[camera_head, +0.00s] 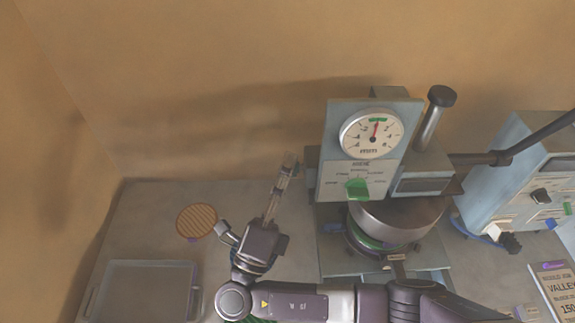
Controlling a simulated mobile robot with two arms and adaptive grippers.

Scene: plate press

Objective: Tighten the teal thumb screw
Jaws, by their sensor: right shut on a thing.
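My right gripper (287,163) points up and away from me, left of the grey-blue press (334,128). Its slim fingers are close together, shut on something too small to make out. The fingertips appear beside the press's left side, with a narrow gap in the picture; I cannot tell the depth. I cannot make out a teal thumb screw. The press has a round dial (372,134) with a red needle, a green knob (357,189) below it, and a round metal plate (400,217). My left gripper is not in view.
A striped round disc (197,221) lies on the grey table (140,215), with a shallow grey tray (97,292) at front left. A second blue-grey machine (489,182) and a printed sign (556,290) are at the right. The table's back left is clear.

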